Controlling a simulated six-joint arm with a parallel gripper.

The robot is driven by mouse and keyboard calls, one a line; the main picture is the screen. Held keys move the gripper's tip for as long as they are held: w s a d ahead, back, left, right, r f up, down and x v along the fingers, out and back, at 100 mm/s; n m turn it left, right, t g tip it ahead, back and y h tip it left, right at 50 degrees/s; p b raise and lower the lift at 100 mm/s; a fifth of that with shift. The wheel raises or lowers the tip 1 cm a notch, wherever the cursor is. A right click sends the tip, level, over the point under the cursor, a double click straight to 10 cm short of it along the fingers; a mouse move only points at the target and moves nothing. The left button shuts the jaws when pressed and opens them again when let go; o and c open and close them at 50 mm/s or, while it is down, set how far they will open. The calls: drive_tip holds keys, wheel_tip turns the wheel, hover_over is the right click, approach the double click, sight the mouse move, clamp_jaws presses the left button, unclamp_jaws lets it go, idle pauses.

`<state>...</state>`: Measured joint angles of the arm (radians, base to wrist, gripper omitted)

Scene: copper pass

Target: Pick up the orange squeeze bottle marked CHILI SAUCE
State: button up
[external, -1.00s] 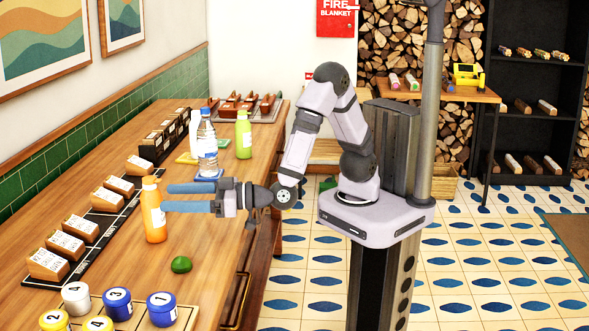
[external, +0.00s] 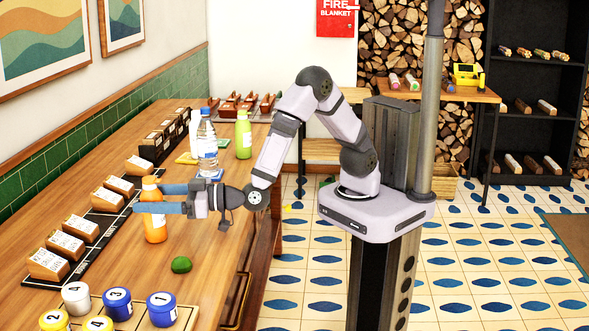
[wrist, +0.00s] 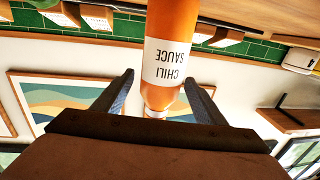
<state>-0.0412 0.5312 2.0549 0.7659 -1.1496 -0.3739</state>
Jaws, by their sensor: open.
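The orange squeeze bottle (external: 154,228) stands upright on the wooden counter in the external view. In the wrist view the bottle (wrist: 172,88) appears upside down, its white label reading CHILI SAUCE. My gripper (external: 150,199) is open, with its blue fingers level and at the height of the bottle's upper part. In the wrist view the two fingers (wrist: 158,88) lie on either side of the bottle's narrower end, with gaps visible on both sides. The near finger hides part of the bottle in the external view.
A green lime (external: 181,265) lies in front of the bottle. Numbered jars (external: 117,303) stand at the counter's near end. A row of labelled wooden blocks (external: 73,235) is to the left. A water bottle (external: 207,148) and green bottle (external: 243,134) stand farther back.

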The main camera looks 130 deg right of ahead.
drive_tip(key=shift+c, duration=0.6)
drive_tip(key=shift+r, duration=0.1)
drive_tip(key=c, duration=1.2)
drive_tip(key=shift+r, duration=0.1)
wheel_tip(320, 180, up, 10)
drive_tip(key=shift+f, duration=0.1)
